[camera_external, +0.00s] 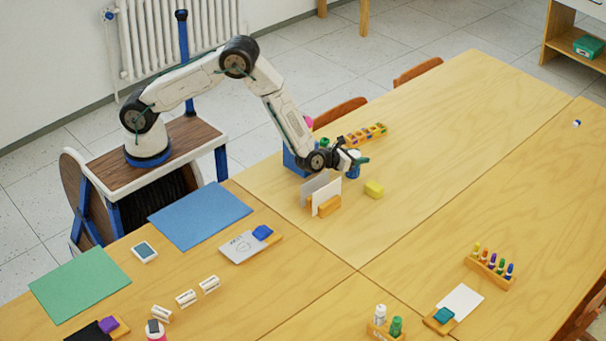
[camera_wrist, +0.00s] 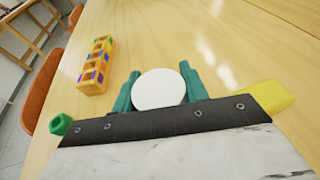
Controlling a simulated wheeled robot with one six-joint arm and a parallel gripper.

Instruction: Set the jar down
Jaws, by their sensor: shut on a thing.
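The jar (camera_external: 354,170) shows a blue side in the external view. Its round white top (camera_wrist: 158,89) faces the wrist camera. My gripper (camera_external: 356,161) is shut on the jar, with its teal fingers (camera_wrist: 158,78) on either side of the white top. The jar is upright or nearly so, over the far wooden table (camera_external: 450,130). My gripper hides part of it, and I cannot tell whether its base touches the table.
A yellow block (camera_external: 374,189) lies close to the jar, in front and to the right. A card holder (camera_external: 329,206) stands in front, a blue box (camera_external: 293,164) to the left, and an orange rack (camera_external: 366,134) behind. The table farther right is clear.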

